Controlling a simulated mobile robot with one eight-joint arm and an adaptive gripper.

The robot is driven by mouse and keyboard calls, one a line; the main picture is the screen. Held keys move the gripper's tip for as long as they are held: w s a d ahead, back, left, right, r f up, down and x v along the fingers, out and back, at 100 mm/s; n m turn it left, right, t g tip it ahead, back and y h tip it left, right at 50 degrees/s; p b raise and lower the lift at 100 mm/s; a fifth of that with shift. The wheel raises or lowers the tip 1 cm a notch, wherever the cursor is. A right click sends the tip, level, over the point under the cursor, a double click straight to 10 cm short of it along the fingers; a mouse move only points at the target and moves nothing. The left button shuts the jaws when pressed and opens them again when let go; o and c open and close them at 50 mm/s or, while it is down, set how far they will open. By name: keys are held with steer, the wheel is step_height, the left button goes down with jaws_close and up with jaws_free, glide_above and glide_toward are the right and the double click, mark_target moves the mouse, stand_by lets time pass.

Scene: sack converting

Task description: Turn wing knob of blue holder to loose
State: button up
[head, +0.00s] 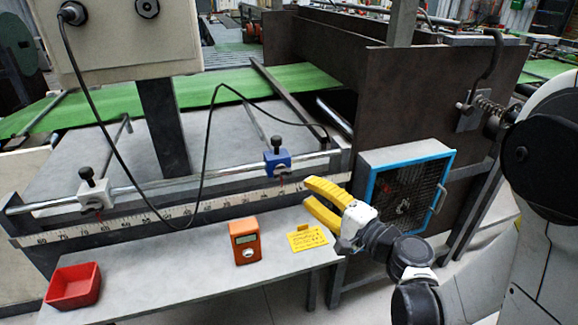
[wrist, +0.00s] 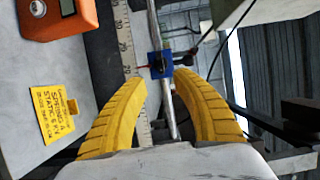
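The blue holder (head: 277,161) sits on the round metal rail (head: 230,172) above the ruler scale, with a black wing knob (head: 276,142) on top. The blue holder also shows in the wrist view (wrist: 160,64), ahead of and between my fingers, apart from them. My gripper (head: 312,199) has yellow fingers and is to the right of the blue holder and lower in the head view. Its fingers are spread with nothing between them; it shows in the wrist view too (wrist: 174,88). How far the knob is turned cannot be told.
A white holder (head: 94,188) with a black knob is farther left on the rail. An orange meter (head: 245,240), a yellow card (head: 307,238) and a red tray (head: 73,286) lie on the grey shelf. A black cable hangs across the rail. A blue-framed box (head: 408,190) stands right.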

mark_target(285, 175)
steer(key=b+x, duration=0.1)
steer(key=x, duration=0.9)
steer(key=shift+w+a, duration=0.2)
jaws_close()
